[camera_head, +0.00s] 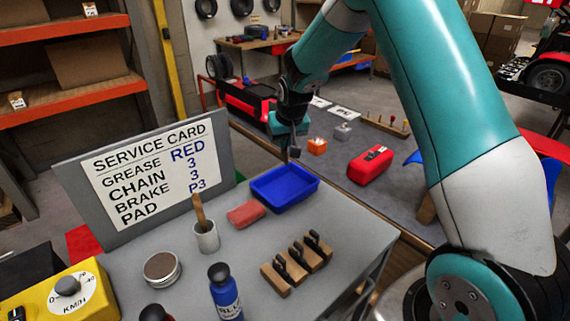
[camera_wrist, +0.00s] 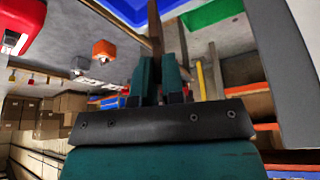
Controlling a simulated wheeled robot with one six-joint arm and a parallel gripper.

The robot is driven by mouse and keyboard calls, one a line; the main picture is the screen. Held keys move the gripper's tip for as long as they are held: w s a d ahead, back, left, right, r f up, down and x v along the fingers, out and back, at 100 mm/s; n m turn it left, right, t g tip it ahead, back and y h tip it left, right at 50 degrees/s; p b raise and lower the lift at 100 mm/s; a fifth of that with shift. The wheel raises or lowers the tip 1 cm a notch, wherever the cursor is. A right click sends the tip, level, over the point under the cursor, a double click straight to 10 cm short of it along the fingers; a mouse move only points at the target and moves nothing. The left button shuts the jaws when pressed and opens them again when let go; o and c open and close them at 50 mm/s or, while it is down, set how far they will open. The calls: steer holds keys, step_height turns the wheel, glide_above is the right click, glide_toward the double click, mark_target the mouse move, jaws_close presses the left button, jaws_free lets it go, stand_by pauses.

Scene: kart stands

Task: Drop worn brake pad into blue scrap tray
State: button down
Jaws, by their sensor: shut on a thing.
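My gripper (camera_head: 292,136) hangs above the blue scrap tray (camera_head: 295,202), over its far side in the head view. It is shut on a small dark piece, which I take as the worn brake pad (camera_head: 294,152). The pad sticks out below the fingertips and looks apart from the tray. In the wrist view my gripper (camera_wrist: 156,72) has its teal fingers close together around the thin brownish pad (camera_wrist: 155,28). Part of the blue tray (camera_wrist: 190,8) shows at the top edge there. The tray looks empty in the head view.
A reddish block (camera_head: 246,214) lies left of the tray. A cup with a stick (camera_head: 206,238), a round tin (camera_head: 162,269), a blue bottle (camera_head: 225,292) and a wooden rack with dark pieces (camera_head: 285,279) stand nearer. The service card (camera_head: 148,180) stands left. A red case (camera_head: 370,165) lies beyond.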

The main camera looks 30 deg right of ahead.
mark_target(285, 163)
step_height(285, 163, down, 8)
steer(key=shift+f+p, duration=0.2)
steer(key=shift+p, duration=0.55)
steer(key=shift+f, duration=0.1)
steer(key=shift+f, duration=0.1)
steer(key=shift+f+b, duration=0.55)
steer(key=shift+b, duration=0.05)
steer(key=c, duration=1.2)
jaws_free()
steer(key=shift+r, duration=0.1)
